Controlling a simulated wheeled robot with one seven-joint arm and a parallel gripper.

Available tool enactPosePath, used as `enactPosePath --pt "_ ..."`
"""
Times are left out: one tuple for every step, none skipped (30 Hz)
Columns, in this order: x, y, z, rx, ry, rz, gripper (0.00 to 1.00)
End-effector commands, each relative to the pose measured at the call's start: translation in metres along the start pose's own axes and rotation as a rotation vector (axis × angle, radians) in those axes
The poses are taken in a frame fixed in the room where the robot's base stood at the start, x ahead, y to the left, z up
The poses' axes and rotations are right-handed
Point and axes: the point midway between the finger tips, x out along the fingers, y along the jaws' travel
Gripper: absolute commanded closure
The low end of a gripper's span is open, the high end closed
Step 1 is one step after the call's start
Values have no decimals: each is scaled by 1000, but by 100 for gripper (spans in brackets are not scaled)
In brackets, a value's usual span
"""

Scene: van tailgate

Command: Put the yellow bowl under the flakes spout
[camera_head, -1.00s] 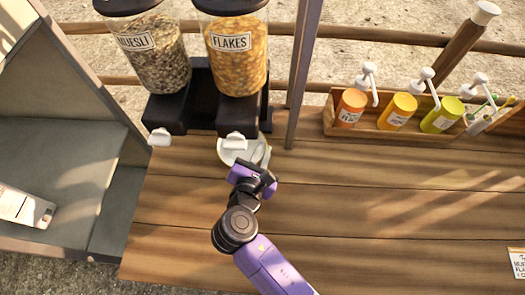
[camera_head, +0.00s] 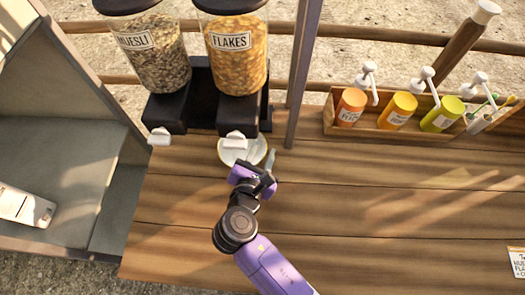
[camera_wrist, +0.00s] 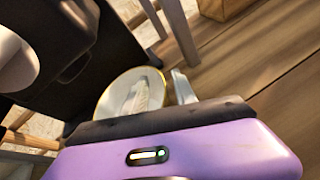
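The yellow bowl (camera_head: 229,155) shows a pale inside and a yellow rim. It stands upright on the wooden counter, below and just in front of the white flakes spout (camera_head: 236,141), which hides its far part. My gripper (camera_head: 258,161) is at the bowl's near right side, with its fingers apart. In the wrist view, one finger lies over the bowl's inside (camera_wrist: 113,96) and the other is outside its rim, with a gap between finger and rim. The flakes dispenser (camera_head: 238,65) is full and labelled.
A muesli dispenser (camera_head: 157,65) stands left of the flakes on the same black base. A post (camera_head: 303,75) rises close to the right. A wooden caddy (camera_head: 385,131) holds several pump bottles.

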Motion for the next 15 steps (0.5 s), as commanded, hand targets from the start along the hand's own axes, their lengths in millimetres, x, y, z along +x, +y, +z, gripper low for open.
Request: enactPosePath --pt "-5 0 -2 -2 1 2 67" --pt "-9 0 -2 -2 1 3 67" --pt "-15 0 -2 -2 1 4 67" --pt "-20 0 -2 -2 1 3 67" --pt "-26 0 -2 -2 1 4 67" --pt "-34 0 -2 -2 2 4 67" --pt "-41 1 -2 -2 2 6 67" --pt "-47 0 -2 -2 3 4 67" --pt "-56 1 -2 -1 2 5 67" --pt "-62 0 -2 -1 3 4 67" --pt "-68 0 -2 -1 2 5 67" --pt "-76 0 -2 -2 2 4 67" --pt "-82 1 -2 -1 2 5 67" --pt "-87 0 -2 -1 2 4 67" --pt "-93 0 -2 0 2 4 67"
